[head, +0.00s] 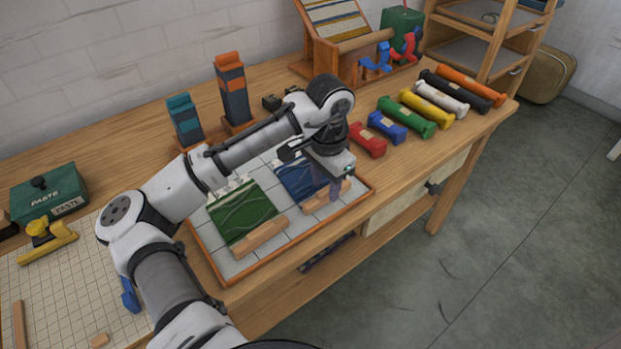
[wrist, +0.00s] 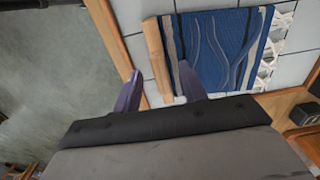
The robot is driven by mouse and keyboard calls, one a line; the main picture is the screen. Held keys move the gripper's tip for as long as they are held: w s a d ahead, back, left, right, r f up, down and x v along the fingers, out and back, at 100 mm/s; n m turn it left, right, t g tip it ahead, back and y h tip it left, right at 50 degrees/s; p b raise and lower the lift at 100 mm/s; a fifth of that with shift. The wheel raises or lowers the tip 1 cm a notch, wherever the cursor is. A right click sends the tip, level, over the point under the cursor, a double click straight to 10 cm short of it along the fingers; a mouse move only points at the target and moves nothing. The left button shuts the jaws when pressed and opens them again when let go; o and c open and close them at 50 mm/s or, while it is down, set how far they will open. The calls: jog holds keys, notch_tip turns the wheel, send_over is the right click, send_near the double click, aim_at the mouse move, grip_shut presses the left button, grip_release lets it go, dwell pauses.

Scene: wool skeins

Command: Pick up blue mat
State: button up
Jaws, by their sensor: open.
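The blue mat (head: 294,176) lies flat on the tiled tray, partly hidden by my gripper in the head view. In the wrist view the blue mat (wrist: 222,48) shows wavy lines, white fringe at its right end and a wooden bar (wrist: 157,58) along its left end. My gripper (head: 335,187) points down over the bar end of the mat. In the wrist view the purple fingers of my gripper (wrist: 160,82) are apart, one to each side of the bar's lower end in the picture. Nothing is held; I cannot tell the height above the bar.
A green mat (head: 238,208) with its own wooden bar lies left of the blue one. The tray has a raised wooden rim (head: 288,249). Several coloured wool skeins (head: 405,117) lie in a row to the right. Two striped towers (head: 233,90) stand behind the tray.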

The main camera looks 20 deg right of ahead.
jog(key=shift+f, duration=0.7)
grip_shut()
jog(key=shift+r, duration=0.1)
